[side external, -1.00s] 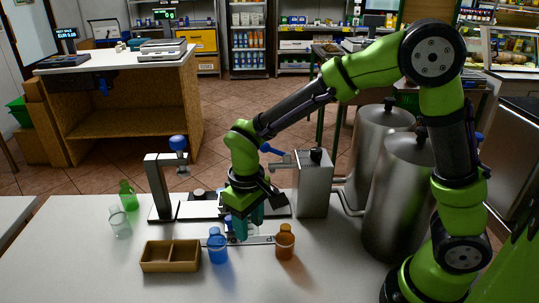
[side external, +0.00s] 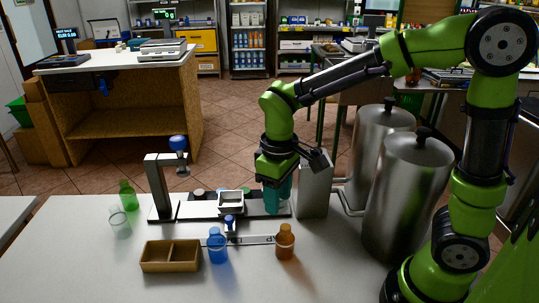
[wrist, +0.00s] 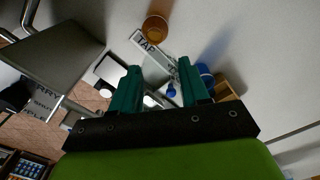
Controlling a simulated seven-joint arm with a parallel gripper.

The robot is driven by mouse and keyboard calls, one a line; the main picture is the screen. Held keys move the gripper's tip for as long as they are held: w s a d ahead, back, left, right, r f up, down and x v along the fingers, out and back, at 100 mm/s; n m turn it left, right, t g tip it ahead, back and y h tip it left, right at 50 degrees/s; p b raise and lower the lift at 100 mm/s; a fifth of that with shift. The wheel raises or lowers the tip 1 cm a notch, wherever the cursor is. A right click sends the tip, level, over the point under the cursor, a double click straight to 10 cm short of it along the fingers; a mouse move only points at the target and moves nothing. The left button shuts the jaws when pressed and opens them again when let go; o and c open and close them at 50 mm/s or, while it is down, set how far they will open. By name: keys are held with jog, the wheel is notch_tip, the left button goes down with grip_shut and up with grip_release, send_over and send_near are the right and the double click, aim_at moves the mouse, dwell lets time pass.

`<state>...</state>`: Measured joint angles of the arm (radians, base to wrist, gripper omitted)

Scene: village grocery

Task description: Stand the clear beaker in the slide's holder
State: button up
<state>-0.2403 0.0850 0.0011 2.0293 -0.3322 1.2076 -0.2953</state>
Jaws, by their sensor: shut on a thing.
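The clear beaker (side external: 119,222) stands on the table at the left, in front of the green bottle and well apart from my gripper. The slide's holder appears to be the square, white-rimmed frame (side external: 231,195) on the dark rail. A blue knob (side external: 229,222) is in front of it and also shows in the wrist view (wrist: 171,92). My gripper (side external: 277,208) is right of the holder, over the rail's right end. In the wrist view its teal fingers (wrist: 157,84) stand apart. What they hold between them I cannot make out.
A green bottle (side external: 128,195) is behind the beaker. A two-compartment wooden tray (side external: 171,268), a blue bottle (side external: 217,248) and an orange bottle (side external: 285,243) stand in front. A steel box (side external: 314,190) and tall steel urns (side external: 410,200) are at the right. A post (side external: 158,188) rises left of the holder.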

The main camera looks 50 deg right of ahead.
jog(key=s+a+f, duration=0.1)
jog(key=s+f, duration=0.2)
jog(key=s+a+f, duration=0.2)
jog(key=s+f, duration=0.1)
jog(key=s, duration=0.1)
jog(key=s+a+f, duration=0.2)
jog(key=s+f, duration=0.1)
jog(key=s, duration=0.1)
jog(key=shift+s+f, duration=0.1)
jog(key=shift+s, duration=0.15)
jog(key=shift+w+a+f, duration=0.15)
jog(key=shift+w, duration=0.1)
send_over(228, 284)
jog(key=shift+f+m, duration=0.3)
jog(key=shift+f, duration=2.2)
jog(key=shift+f, duration=0.15)
jog(key=o, duration=1)
jog(key=shift+o, duration=0.2)
